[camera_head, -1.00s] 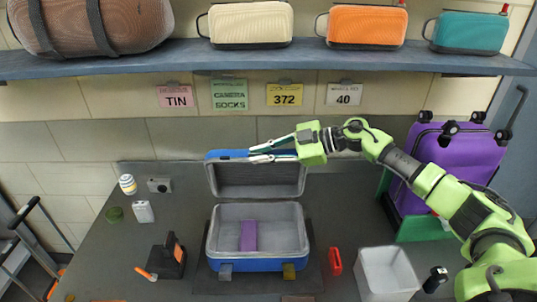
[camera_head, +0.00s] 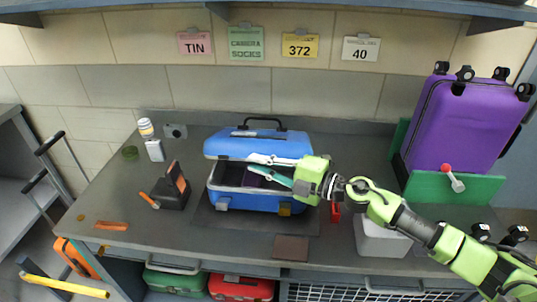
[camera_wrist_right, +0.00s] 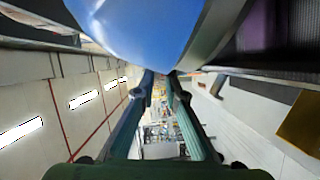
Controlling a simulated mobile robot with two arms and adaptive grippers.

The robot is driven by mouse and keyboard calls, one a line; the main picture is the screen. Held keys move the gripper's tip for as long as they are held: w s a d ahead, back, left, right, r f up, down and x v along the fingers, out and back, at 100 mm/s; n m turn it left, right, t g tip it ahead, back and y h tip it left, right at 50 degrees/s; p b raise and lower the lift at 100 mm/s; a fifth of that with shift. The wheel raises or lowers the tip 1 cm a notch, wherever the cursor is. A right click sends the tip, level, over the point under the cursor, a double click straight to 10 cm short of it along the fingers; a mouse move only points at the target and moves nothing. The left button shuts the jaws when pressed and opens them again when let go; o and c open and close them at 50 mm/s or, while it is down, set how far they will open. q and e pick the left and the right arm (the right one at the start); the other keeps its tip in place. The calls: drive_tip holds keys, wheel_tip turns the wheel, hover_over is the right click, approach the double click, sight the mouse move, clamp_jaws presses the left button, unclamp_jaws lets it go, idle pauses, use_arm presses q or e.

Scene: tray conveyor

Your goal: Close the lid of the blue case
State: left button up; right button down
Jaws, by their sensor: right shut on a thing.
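The blue case (camera_head: 232,199) stands on the dark table. Its blue lid (camera_head: 252,143) is tilted down over the body, and a gap shows at the front. Part of the grey inside and a purple thing (camera_head: 256,179) show through the gap. My right gripper (camera_head: 262,166) is at the lid's front edge, reaching in from the right, and is shut on the lid. In the right wrist view the blue lid (camera_wrist_right: 145,25) fills the top, at the fingertips (camera_wrist_right: 160,78). My left gripper is not in view.
A dark stand (camera_head: 174,187) is left of the case. A red thing (camera_head: 335,212) and a white bin (camera_head: 378,238) are to the right, partly behind my arm. A purple suitcase (camera_head: 465,120) stands at the back right.

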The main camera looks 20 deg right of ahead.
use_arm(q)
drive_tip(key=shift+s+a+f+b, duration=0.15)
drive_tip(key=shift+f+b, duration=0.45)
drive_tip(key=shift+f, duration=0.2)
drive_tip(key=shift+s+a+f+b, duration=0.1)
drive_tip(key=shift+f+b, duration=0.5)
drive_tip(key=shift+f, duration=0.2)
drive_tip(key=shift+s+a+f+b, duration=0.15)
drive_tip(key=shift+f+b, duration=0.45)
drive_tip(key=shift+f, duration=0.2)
use_arm(e)
wheel_tip(320, 180, down, 6)
drive_tip(key=s, duration=0.1)
drive_tip(key=shift+s+a+f, duration=0.15)
drive_tip(key=shift+s+a, duration=0.15)
drive_tip(key=shift+s, duration=0.05)
drive_tip(key=c, duration=2.2)
unclamp_jaws()
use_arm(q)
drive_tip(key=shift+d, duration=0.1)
use_arm(e)
drive_tip(key=v, duration=1.2)
drive_tip(key=shift+a+f, duration=0.1)
drive_tip(key=shift+s, duration=0.1)
